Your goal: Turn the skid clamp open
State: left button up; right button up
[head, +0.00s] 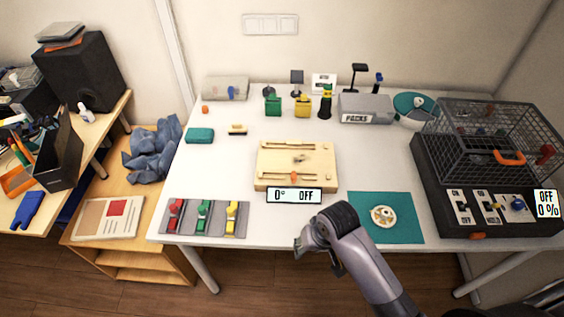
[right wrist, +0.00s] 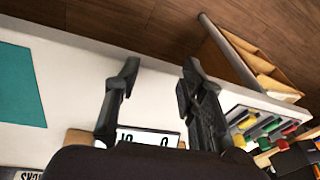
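No part is plainly labelled as the skid clamp. An orange piece (head: 293,177) sits at the front of the wooden board (head: 264,182), above a display reading 0° OFF (head: 294,195). Another orange piece (head: 478,236) is on the front edge of the black base (head: 440,208) at right. I cannot tell which is the clamp. My right gripper (head: 318,258) is at the table's front edge, in front of the board and left of the teal mat. Its fingers are apart and empty in the right wrist view (right wrist: 157,78). My left gripper is out of view.
The teal mat (head: 400,233) bears a round pale part (head: 383,217). Red, green and yellow clips (head: 203,217) lie on a grey strip at front left. A wire cage (head: 490,135) stands on the black base. White table is clear around the board.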

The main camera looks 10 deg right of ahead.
jog(key=w+r, duration=0.1)
jog(key=w, duration=0.1)
jog(key=w+r+m, duration=0.1)
jog(key=w+r, duration=0.1)
jog(key=w, duration=0.1)
jog(key=w+a+r+m, duration=0.1)
jog(key=w, duration=0.2)
jog(key=shift+w+a+r+g, duration=0.1)
jog(key=shift+r+g, duration=0.05)
jog(key=shift+g, duration=0.25)
jog(key=w+r+m, duration=0.2)
jog(key=w+r, duration=0.3)
jog(key=w, duration=0.1)
jog(key=m+g+h+p, duration=0.1)
jog(key=m+g, duration=0.1)
jog(key=m, duration=0.3)
send_near(294, 176)
jog(key=f+p, duration=0.1)
jog(key=f, duration=0.3)
jog(key=f+p, duration=0.1)
jog(key=f, duration=0.3)
jog(key=shift+s+a+f, duration=0.1)
jog(key=shift+a+f, duration=0.1)
jog(key=shift+f, duration=0.15)
grip_shut()
